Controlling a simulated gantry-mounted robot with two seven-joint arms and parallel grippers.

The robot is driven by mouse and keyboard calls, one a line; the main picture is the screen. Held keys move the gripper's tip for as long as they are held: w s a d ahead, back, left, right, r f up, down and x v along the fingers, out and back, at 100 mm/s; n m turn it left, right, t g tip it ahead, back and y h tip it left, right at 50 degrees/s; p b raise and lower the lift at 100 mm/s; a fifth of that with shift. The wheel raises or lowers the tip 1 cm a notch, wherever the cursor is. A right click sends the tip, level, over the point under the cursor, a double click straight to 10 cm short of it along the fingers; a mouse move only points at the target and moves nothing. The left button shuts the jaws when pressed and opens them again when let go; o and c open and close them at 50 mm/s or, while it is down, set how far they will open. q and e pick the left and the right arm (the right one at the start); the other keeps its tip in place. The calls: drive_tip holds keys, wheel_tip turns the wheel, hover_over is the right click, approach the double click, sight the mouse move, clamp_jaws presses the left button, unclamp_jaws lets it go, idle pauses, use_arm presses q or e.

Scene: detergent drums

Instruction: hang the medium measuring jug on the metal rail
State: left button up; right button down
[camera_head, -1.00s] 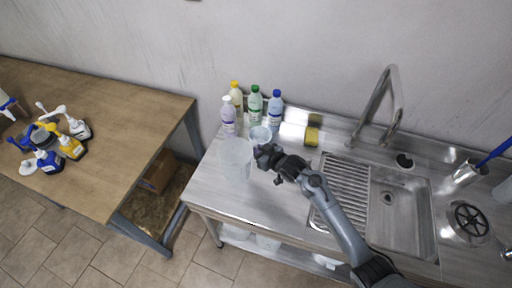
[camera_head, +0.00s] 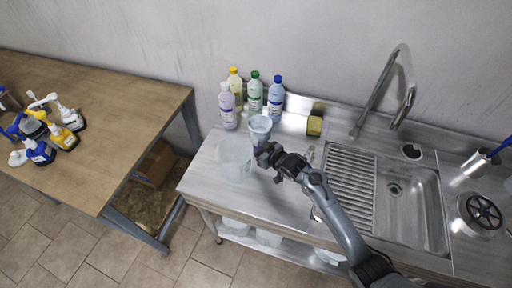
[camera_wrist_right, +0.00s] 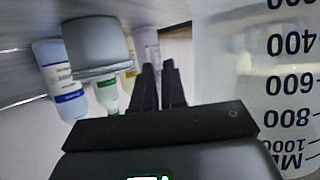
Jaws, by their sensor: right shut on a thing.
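The medium measuring jug (camera_head: 233,157) is translucent, upright, over the left end of the steel counter. In the right wrist view the jug (camera_wrist_right: 230,70) fills the right side, with scale marks up to 1000. My right gripper (camera_head: 262,157) is beside it, on its right. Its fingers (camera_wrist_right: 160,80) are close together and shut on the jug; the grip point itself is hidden. I cannot tell how far the jug is above the counter. I cannot make out the metal rail. My left gripper is out of view.
Several bottles, including a green-capped one (camera_head: 254,95), stand behind the jugs. A yellow sponge (camera_head: 314,126) lies at the back edge. The sink (camera_head: 415,205) and tall faucet (camera_head: 405,85) are to the right. A wooden table (camera_head: 110,100) is at left, beyond a gap.

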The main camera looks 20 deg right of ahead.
drive_tip(key=shift+f, duration=0.3)
drive_tip(key=shift+f+b, duration=0.35)
drive_tip(key=shift+f, duration=0.05)
drive_tip(key=c, duration=1.1)
unclamp_jaws()
